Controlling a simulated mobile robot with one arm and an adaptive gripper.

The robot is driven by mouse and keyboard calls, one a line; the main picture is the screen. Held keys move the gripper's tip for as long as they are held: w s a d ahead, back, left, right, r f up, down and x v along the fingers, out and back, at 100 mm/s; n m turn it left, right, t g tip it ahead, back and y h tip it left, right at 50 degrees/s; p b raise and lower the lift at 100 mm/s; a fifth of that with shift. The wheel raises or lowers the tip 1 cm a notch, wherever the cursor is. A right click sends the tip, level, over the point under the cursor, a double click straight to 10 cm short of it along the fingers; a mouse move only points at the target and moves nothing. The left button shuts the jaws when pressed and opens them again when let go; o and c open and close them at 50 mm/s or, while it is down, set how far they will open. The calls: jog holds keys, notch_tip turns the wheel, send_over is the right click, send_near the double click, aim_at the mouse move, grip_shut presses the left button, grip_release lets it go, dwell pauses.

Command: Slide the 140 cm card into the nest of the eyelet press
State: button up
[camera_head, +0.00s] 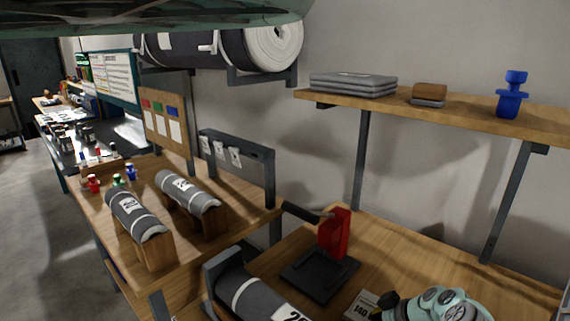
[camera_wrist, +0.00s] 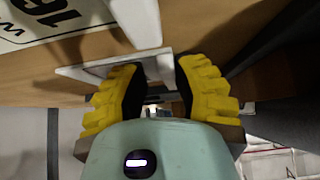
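The eyelet press (camera_head: 335,233) is red, with a black lever and a flat dark base (camera_head: 318,277), on the wooden bench. A white label with large black print (camera_wrist: 60,20) lies at the upper left. Contact between the fingers and a card cannot be told.
A grey roll (camera_head: 255,298) lies in a holder left of the press. Two rolls (camera_head: 137,215) (camera_head: 188,190) rest on wooden cradles. A shelf (camera_head: 450,112) overhangs the bench, bearing grey slabs (camera_head: 352,84) and a blue object (camera_head: 512,95).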

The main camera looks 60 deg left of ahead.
jog(key=shift+s+d+f, duration=0.1)
jog(key=shift+f, duration=0.05)
jog(key=shift+c, duration=1.2)
grip_shut()
jog(key=shift+r+b, duration=0.25)
jog(key=shift+b, duration=0.05)
